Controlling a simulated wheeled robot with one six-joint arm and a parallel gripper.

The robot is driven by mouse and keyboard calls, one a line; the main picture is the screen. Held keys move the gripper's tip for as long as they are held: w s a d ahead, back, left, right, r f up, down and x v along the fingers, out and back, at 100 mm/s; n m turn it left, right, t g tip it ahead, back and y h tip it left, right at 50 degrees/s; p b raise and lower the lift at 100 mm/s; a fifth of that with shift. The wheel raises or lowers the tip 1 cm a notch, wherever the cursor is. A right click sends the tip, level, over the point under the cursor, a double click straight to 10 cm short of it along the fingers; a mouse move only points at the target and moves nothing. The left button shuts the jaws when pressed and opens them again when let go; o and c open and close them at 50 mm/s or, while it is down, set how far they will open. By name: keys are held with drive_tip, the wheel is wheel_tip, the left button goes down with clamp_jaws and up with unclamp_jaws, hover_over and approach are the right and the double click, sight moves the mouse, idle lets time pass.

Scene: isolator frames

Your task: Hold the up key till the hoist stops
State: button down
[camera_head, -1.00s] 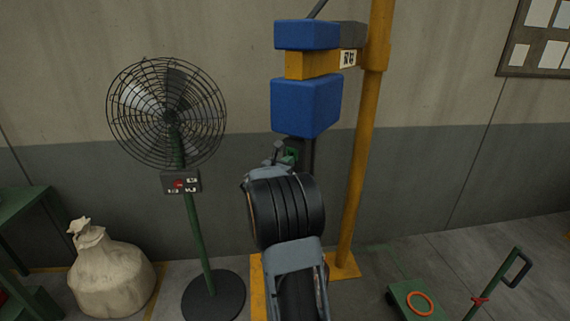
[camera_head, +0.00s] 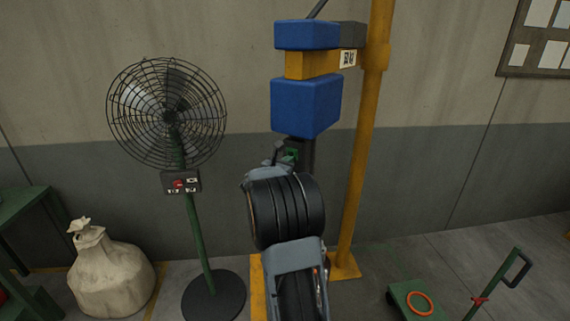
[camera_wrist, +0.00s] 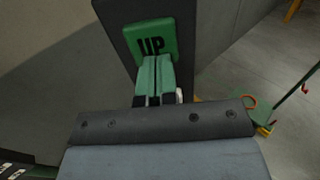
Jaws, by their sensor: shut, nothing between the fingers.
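The green UP key (camera_wrist: 151,40) sits on a dark pendant box (camera_wrist: 122,22) in the wrist view. My gripper (camera_wrist: 152,62) is shut and empty, its green fingertips together at the key's lower part. The tips appear to touch it; I cannot tell how far the key is pressed. In the head view my gripper (camera_head: 289,154) is at the dark pendant (camera_head: 307,155), partly hidden by my wrist. The hoist has a blue block (camera_head: 305,105) below a yellow beam (camera_head: 312,65), with another blue block (camera_head: 307,34) on top, beside a yellow post (camera_head: 362,150).
A caged fan (camera_head: 168,112) on a green stand is left of my arm. A tied sack (camera_head: 110,275) and a green bench (camera_head: 22,220) are further left. A green cart (camera_head: 408,304) with an orange ring (camera_head: 420,303) is at right. A notice board (camera_head: 540,45) hangs behind.

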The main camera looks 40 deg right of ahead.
drive_tip(key=shift+s+d+r, duration=0.1)
drive_tip(key=shift+s+r, duration=0.05)
drive_tip(key=shift+r, duration=0.15)
idle(0.4)
drive_tip(key=b+v, duration=0.3)
drive_tip(key=v, duration=1.1)
drive_tip(key=shift+f+b, duration=0.3)
drive_tip(key=shift+w, duration=0.25)
